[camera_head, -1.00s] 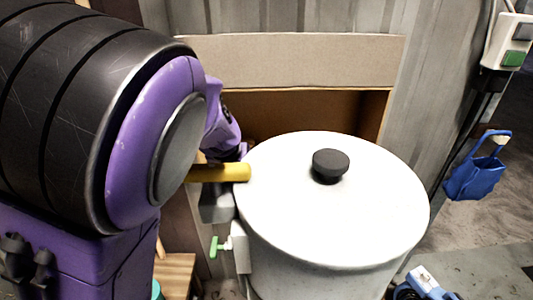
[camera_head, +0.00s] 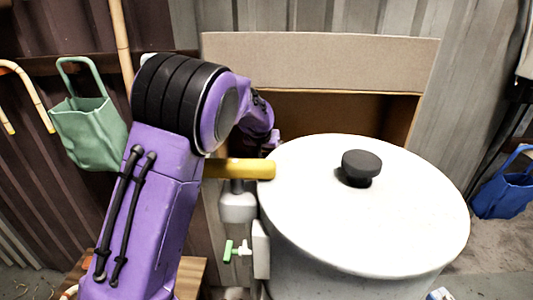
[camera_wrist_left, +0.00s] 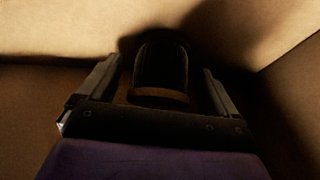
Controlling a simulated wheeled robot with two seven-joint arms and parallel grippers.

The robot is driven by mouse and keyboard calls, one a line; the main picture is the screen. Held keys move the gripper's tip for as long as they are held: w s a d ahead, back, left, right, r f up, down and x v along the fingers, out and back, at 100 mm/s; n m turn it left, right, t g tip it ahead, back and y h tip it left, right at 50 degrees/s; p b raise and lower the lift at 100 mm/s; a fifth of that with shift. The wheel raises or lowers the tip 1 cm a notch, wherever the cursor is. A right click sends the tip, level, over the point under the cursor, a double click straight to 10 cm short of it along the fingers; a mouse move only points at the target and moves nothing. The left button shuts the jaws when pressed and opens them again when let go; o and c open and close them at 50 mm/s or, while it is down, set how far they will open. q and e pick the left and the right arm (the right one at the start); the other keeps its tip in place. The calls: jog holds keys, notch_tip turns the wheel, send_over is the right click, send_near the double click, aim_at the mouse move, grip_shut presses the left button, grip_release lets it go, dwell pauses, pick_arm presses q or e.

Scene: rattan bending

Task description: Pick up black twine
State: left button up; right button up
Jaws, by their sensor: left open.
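The black twine (camera_wrist_left: 162,68) shows in the left wrist view as a dark, upright spool with a brownish lower rim. It stands inside the cardboard box (camera_head: 320,62). My left gripper (camera_wrist_left: 160,78) is open, with one finger on each side of the spool. Gaps show between the fingers and the spool, and deep shadow blurs its edges. In the head view my left arm reaches into the box behind the pot, where its fingers and the twine are hidden. My right gripper is in neither view.
A large white pot (camera_head: 400,220) with a black-knobbed lid stands in front of the box. A yellow handle (camera_head: 240,169) juts out close to my left arm. A green bag (camera_head: 88,125) hangs at left; a blue bag (camera_head: 503,190) is at right.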

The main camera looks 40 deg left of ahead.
pick_arm(q)
jog(key=shift+w+a+f, duration=0.1)
jog(key=shift+w+f, duration=0.15)
jog(key=shift+f, duration=0.05)
jog(key=shift+s+r, duration=0.1)
jog(key=shift+s, duration=0.05)
jog(key=c, duration=1.1)
